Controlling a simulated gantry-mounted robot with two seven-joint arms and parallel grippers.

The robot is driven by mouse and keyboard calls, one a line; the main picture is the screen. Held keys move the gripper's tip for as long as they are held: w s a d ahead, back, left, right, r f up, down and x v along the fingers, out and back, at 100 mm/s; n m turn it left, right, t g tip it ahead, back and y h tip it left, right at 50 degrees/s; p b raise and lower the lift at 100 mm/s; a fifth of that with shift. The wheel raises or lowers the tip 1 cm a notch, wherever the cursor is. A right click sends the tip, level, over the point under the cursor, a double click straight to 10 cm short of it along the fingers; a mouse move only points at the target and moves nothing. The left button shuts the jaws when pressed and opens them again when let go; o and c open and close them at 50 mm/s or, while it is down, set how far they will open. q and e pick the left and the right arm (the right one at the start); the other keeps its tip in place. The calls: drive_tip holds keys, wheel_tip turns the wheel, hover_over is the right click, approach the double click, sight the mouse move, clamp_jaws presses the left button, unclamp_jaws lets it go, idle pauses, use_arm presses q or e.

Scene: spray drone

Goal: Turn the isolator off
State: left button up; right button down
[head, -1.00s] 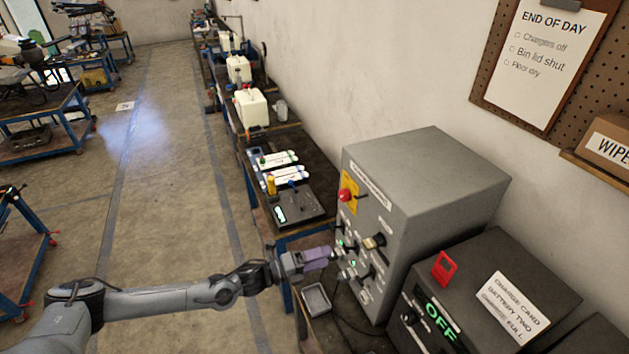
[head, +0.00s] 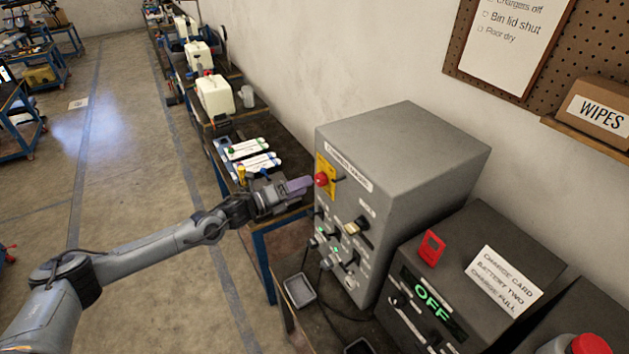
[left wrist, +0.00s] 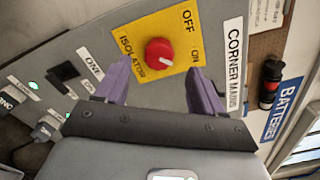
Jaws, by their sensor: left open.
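The isolator is a red round knob (left wrist: 159,53) on a yellow plate marked ISOLATOR, OFF and ON, in the left wrist view. A short white mark on the knob points to the lower right, nearer ON than OFF. In the head view the knob (head: 321,179) sits high on the left part of the grey corner mains cabinet's front (head: 400,150). My left gripper (head: 303,184) is level with it, its purple fingers pointing at it. In the left wrist view the open fingers (left wrist: 158,82) stand either side of the knob's line, seemingly short of it. My right gripper is out of view.
Below the isolator the panel has a black switch (left wrist: 64,72), lit green lamps and plugged cables. A dark charger (head: 470,290) reading OFF stands at the right. A small tray (head: 300,290) lies below. A bench with white-and-green items (head: 245,150) runs behind my gripper.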

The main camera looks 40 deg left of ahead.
sight(317, 181)
use_arm(q)
drive_tip(key=shift+p+x, duration=0.35)
drive_tip(key=shift+x, duration=2.15)
drive_tip(key=shift+c, duration=0.2)
drive_tip(key=c, duration=1)
